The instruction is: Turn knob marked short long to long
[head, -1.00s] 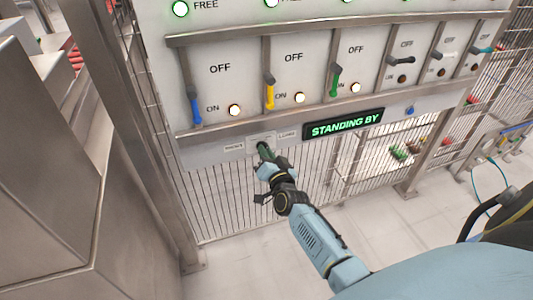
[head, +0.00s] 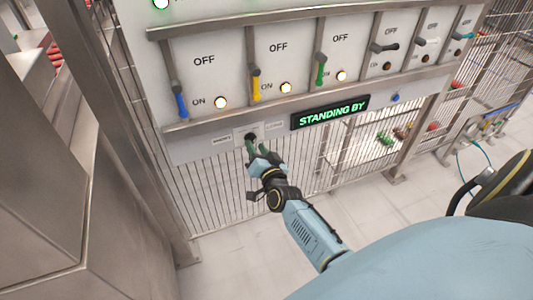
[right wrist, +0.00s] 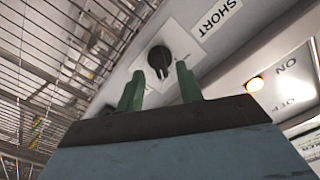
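The knob (head: 251,136) is a small dark dial on the grey strip low on the panel. It sits between a SHORT label (head: 222,141) on its left and a LONG label (head: 274,127) on its right. In the right wrist view the black knob (right wrist: 160,58) shows just ahead of the green fingertips, with the SHORT label (right wrist: 217,18) beside it. My right gripper (head: 256,148) is open, its two fingers (right wrist: 160,70) apart with a gap lined up with the knob. I cannot tell whether they touch it. My left gripper is out of view.
Above the strip are levers in blue (head: 180,102), yellow (head: 256,84) and green (head: 320,70), with lit lamps. A display (head: 330,112) reading STANDING BY is right of the knob. Wire fencing (head: 215,195) lies below, and a metal cabinet (head: 45,150) stands at left.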

